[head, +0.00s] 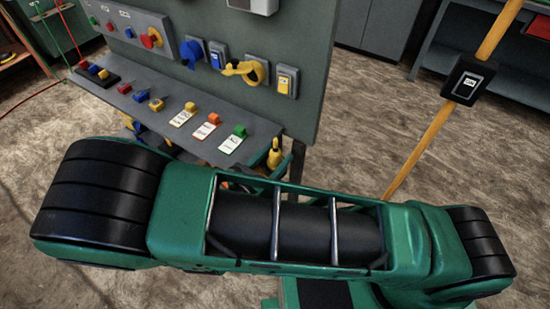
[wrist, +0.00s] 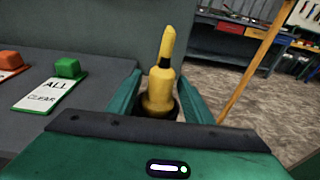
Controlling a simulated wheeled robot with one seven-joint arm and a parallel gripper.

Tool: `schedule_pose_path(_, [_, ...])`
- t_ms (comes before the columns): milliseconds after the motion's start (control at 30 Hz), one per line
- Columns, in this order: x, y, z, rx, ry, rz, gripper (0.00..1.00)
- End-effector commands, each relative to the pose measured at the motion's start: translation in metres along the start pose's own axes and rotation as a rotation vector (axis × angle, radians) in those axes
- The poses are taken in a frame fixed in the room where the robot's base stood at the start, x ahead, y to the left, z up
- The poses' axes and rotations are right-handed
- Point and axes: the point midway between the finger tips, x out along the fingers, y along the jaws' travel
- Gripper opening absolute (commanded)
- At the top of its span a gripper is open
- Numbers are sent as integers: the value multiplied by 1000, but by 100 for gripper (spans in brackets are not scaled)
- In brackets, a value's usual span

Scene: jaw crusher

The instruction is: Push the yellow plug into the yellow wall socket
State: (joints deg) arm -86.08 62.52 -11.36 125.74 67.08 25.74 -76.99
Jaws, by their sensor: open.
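The yellow plug (wrist: 160,85) stands upright, leaning slightly, between the fingers of my gripper (wrist: 158,78) in the wrist view. The green fingers are open on both sides of it, with a gap visible at least beside its upper part. Its lower end sits in a dark round opening, partly hidden by my gripper body. In the head view the plug (head: 274,153) shows beside the right end of the panel's shelf, above my arm. The yellow wall socket (head: 256,75) is on the grey panel, its yellow cover swung out to the left. My gripper is mostly hidden behind my arm there.
The shelf (head: 205,105) below carries colored blocks and labelled tags, including a green ALL CLEAR tag (wrist: 40,95). A yellow post (head: 430,130) with a switch box stands right. Floor between is clear.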

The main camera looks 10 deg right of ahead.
Motion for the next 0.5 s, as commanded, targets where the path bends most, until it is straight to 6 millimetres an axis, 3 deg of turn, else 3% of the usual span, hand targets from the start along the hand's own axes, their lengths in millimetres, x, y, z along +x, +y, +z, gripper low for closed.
schedule_pose_path(200, [1, 0, 0, 0, 0, 1, 46])
schedule_pose_path(267, [1, 0, 0, 0, 0, 1, 34])
schedule_pose_path(400, [1, 0, 0, 0, 0, 1, 1])
schedule_pose_path(500, [1, 0, 0, 0, 0, 1, 0])
